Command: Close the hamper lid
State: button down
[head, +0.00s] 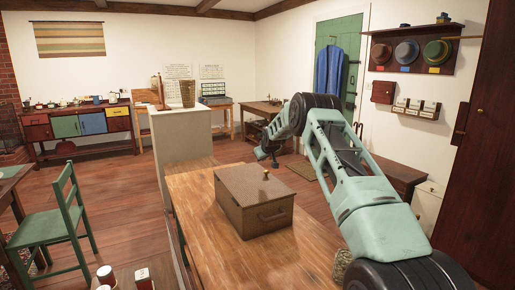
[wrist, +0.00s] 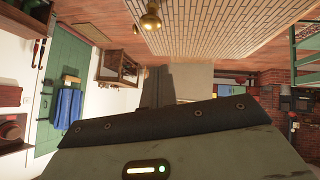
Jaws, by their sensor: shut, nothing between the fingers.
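A small brass knob (head: 265,175) stands on the lid. In the wrist view, which is upside down, the woven lid (wrist: 225,30) fills the top, with the knob (wrist: 150,20) close by. My gripper (head: 268,156) is shut and empty, just behind the hamper in the head view and apart from it. Its fingertips are small and hard to make out.
A green chair (head: 55,215) is at the left. Cans (head: 106,274) stand at the front left. My arm reaches over the table's right side.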

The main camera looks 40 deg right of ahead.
aim_at(268, 171)
jog(key=d+f, duration=0.1)
jog(key=f+b, duration=0.1)
jog(key=f, duration=0.1)
jog(key=d+f+b, duration=0.1)
jog(key=f, duration=0.1)
jog(key=shift+s+d+f, duration=0.25)
jog(key=shift+s+d, duration=0.05)
jog(key=shift+s, duration=0.1)
jog(key=shift+s+f, duration=0.1)
jog(key=shift+f, duration=0.05)
jog(key=shift+f, duration=0.15)
